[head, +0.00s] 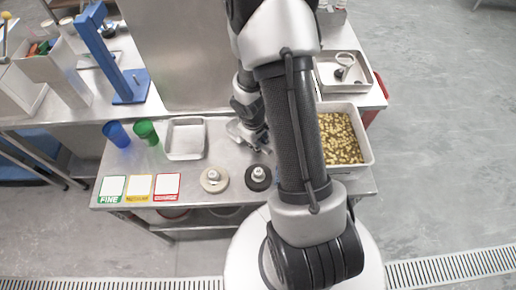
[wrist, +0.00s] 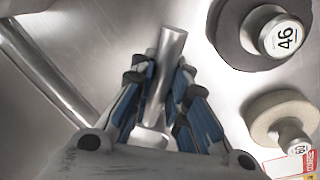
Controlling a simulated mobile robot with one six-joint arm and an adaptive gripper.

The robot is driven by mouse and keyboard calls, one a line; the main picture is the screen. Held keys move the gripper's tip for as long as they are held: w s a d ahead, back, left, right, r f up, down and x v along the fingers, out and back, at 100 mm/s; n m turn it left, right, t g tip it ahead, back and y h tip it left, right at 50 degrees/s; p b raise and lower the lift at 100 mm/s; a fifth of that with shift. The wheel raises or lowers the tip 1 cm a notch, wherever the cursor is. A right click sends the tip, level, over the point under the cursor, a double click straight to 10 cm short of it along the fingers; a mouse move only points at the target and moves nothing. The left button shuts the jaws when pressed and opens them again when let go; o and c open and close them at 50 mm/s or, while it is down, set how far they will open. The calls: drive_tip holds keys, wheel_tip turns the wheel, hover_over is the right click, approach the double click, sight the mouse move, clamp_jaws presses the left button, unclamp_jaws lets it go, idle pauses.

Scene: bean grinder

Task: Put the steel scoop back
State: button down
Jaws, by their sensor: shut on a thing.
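My gripper (wrist: 160,85) is shut on the steel scoop (wrist: 172,45) in the wrist view. The scoop's smooth grey handle sticks out past the fingertips, and a paler part shows between the fingers near the palm. In the head view my gripper (head: 250,137) is low over the steel table, between the empty metal tray and the bean pan. I cannot make out the scoop there, and my arm covers part of the table. Whether the scoop touches the table is unclear.
A black disc (head: 258,184) and a cream disc (head: 214,186) with knobs stand in front of my gripper. The empty tray (head: 186,140) is left, near green (head: 147,132) and blue (head: 117,134) cups. The bean pan (head: 368,150) is right. Label cards (head: 139,188) lie front left.

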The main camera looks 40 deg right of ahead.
drive_tip(key=shift+f, duration=0.9)
drive_tip(key=shift+r, duration=0.1)
drive_tip(key=c, duration=2)
unclamp_jaws()
drive_tip(key=shift+f+b, duration=0.2)
drive_tip(key=shift+b, duration=0.2)
drive_tip(key=shift+c, duration=0.2)
drive_tip(key=o, duration=0.5)
drive_tip(key=shift+r, duration=0.2)
